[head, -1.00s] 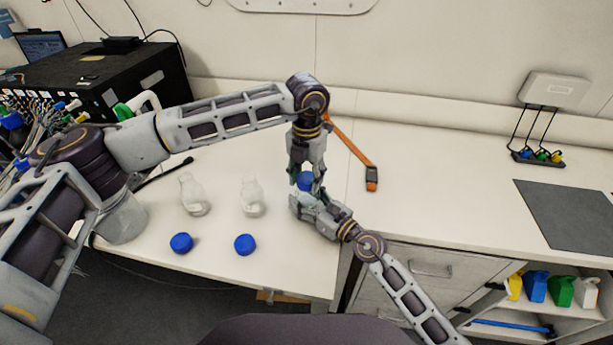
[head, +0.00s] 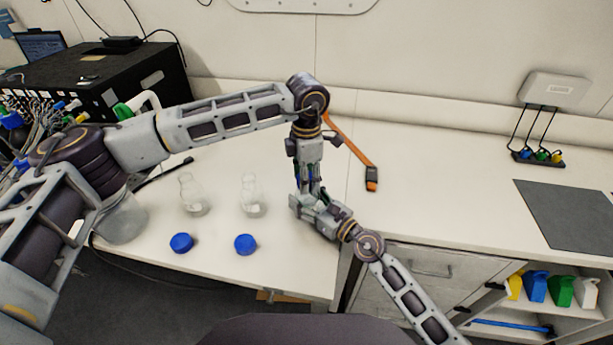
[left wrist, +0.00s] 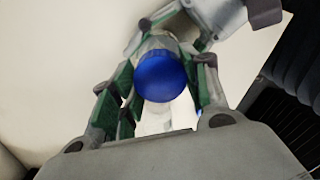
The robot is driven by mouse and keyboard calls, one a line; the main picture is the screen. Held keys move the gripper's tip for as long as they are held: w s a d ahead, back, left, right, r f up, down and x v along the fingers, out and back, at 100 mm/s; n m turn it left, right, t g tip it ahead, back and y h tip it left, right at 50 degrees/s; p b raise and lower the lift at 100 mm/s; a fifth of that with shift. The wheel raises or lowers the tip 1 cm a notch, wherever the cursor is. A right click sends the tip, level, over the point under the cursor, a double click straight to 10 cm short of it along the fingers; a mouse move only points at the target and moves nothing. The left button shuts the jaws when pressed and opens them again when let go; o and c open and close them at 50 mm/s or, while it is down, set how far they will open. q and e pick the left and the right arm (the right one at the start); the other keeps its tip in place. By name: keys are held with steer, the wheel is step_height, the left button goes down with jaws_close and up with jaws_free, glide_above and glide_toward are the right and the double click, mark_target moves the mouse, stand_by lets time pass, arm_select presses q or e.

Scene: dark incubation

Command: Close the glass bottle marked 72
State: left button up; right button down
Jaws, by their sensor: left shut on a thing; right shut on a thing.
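In the left wrist view a blue cap (left wrist: 161,77) sits between the fingers of my left gripper (left wrist: 158,92), which is shut on it from above. The cap appears to be on the neck of a glass bottle (left wrist: 156,117), mostly hidden beneath it. In the head view my left gripper (head: 309,190) points down and covers the cap and bottle almost fully. My right gripper (head: 312,203) comes in from the lower right, low over the table, and is shut on the bottle, also largely hidden. No marking 72 is readable.
Two clear open flasks (head: 193,196) and (head: 252,196) stand to the left on the white bench (head: 215,265). Two loose blue caps (head: 181,243) and (head: 246,244) lie in front of them. An orange-handled tool (head: 352,152) lies behind right.

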arm_select(q)
steer(key=m, duration=0.5)
steer(key=shift+w+m, duration=0.1)
steer(key=shift+m, duration=0.2)
steer(key=m, duration=0.5)
steer(key=shift+m, duration=0.3)
steer(key=o, duration=1.2)
steer(key=shift+r, duration=6)
arm_select(e)
steer(key=shift+c, duration=1.9)
jaws_free()
